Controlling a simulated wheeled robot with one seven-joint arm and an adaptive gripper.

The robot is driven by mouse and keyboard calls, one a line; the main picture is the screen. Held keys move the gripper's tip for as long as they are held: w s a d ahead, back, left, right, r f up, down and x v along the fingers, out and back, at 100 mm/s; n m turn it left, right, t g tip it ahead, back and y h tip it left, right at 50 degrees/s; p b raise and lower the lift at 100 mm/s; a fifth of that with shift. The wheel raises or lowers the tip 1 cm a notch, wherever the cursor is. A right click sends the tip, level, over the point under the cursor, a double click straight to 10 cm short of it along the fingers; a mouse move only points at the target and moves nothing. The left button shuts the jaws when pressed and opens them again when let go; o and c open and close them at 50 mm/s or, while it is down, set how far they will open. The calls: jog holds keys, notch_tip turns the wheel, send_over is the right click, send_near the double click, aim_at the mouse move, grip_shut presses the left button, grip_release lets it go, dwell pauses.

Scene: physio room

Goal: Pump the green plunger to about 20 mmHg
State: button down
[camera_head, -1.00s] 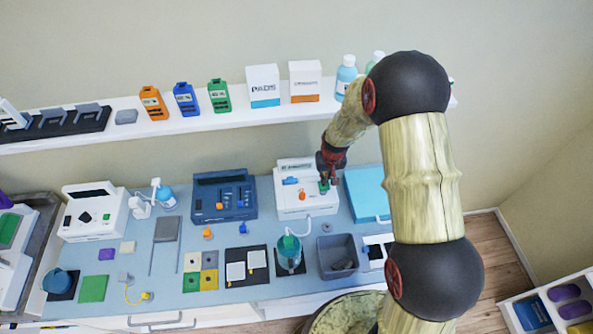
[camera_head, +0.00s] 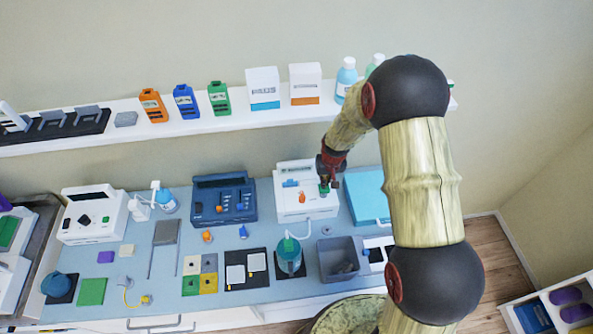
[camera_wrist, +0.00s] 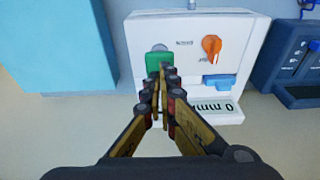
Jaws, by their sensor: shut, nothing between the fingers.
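The green plunger (camera_wrist: 160,62) is a green block on the white pump unit (camera_wrist: 228,100), beside an orange knob (camera_wrist: 211,45) and a light blue slider (camera_wrist: 219,82). My gripper (camera_wrist: 162,78) is shut, with nothing between its fingers. Its tips overlap the near edge of the plunger in the wrist view; I cannot tell whether they touch it. In the head view my gripper (camera_head: 325,184) is over the right part of the white unit (camera_head: 292,209).
A light blue box (camera_head: 368,196) stands right of the unit, and a dark blue device (camera_head: 224,201) stands left. A grey bin (camera_head: 338,259) and a teal jar (camera_head: 289,258) are in front. The shelf (camera_head: 220,121) runs behind, above the bench.

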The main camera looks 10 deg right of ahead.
jog(key=shift+f, duration=0.1)
dwell(0.4)
jog(key=shift+f+b, duration=1.8)
jog(key=shift+f, duration=0.45)
jog(key=shift+r, duration=0.15)
jog(key=shift+r+p, duration=1.2)
jog(key=shift+r, duration=1.05)
jog(key=shift+s+f+b, duration=0.1)
jog(key=shift+f+b, duration=1.65)
jog(key=shift+f, duration=0.6)
jog(key=shift+r, duration=0.2)
jog(key=shift+r+p, duration=1.15)
jog(key=shift+r, duration=1)
